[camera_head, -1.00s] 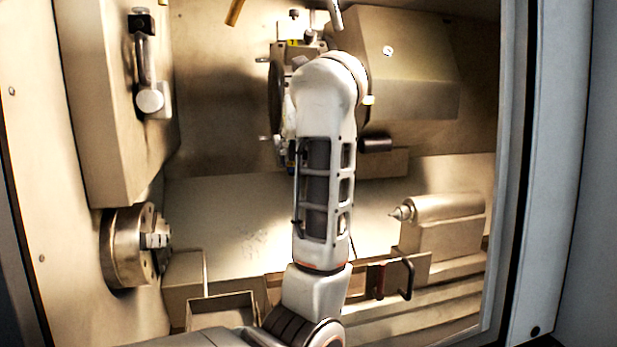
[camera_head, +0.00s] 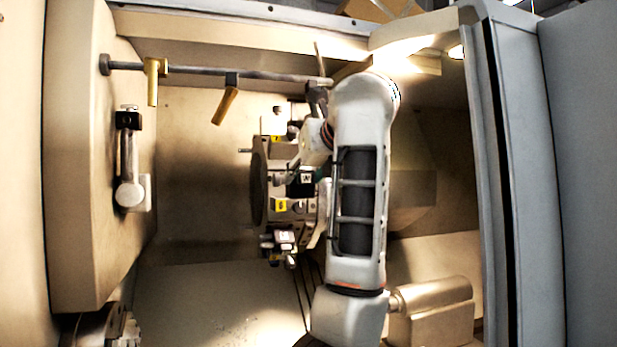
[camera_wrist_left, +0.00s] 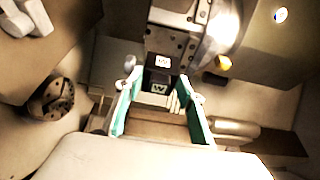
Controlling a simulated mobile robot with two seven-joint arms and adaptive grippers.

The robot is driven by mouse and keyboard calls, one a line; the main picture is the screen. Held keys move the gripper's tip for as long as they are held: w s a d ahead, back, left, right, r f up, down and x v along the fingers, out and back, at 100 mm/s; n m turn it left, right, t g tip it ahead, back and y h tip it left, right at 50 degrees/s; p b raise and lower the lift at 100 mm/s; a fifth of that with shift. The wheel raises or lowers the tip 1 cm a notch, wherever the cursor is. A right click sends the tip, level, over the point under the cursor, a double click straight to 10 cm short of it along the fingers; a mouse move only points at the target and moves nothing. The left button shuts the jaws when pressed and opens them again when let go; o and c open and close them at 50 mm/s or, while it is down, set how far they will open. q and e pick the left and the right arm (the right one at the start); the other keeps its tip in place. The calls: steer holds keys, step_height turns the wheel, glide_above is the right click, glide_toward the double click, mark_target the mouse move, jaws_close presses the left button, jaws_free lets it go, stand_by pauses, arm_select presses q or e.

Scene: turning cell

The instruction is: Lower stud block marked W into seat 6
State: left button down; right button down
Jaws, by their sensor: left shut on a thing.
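The stud block marked W (camera_wrist_left: 157,87) is dark with a white W label. It sits between the green-padded fingers of my left gripper (camera_wrist_left: 159,80) in the left wrist view. In the head view the dark block (camera_head: 301,185) is at the right side of the turret (camera_head: 259,190), and my left gripper (camera_head: 314,180) is partly hidden by my own arm. A small white marked plate (camera_wrist_left: 162,61) shows just beyond the block on the turret. I cannot tell which seat the block faces, nor whether it touches it. My right gripper is in neither view.
Yellow tags mark the turret faces. A tool holder (camera_head: 283,243) juts below the block. A rail (camera_head: 215,73) with yellow handles spans above. The chuck (camera_wrist_left: 50,97) is at left, the tailstock (camera_head: 432,310) at lower right. The door frame (camera_head: 497,180) bounds the right.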

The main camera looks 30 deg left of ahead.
arm_select(q)
steer(key=shift+w+a+r, duration=0.2)
steer(key=shift+w+a, duration=0.6)
steer(key=shift+a, duration=0.3)
steer(key=shift+w+a+p, duration=0.55)
steer(key=shift+w+a, duration=0.3)
steer(key=shift+a, duration=0.15)
steer(key=shift+w+a, duration=0.4)
steer(key=shift+a, duration=0.1)
steer(key=shift+w+a+p, duration=0.7)
steer(key=shift+w+a, duration=0.15)
steer(key=shift+a, duration=0.15)
steer(key=shift+w+a, duration=0.3)
steer(key=shift+w+a+f+b, duration=0.15)
steer(key=shift+f+b, duration=0.25)
steer(key=shift+f, duration=0.7)
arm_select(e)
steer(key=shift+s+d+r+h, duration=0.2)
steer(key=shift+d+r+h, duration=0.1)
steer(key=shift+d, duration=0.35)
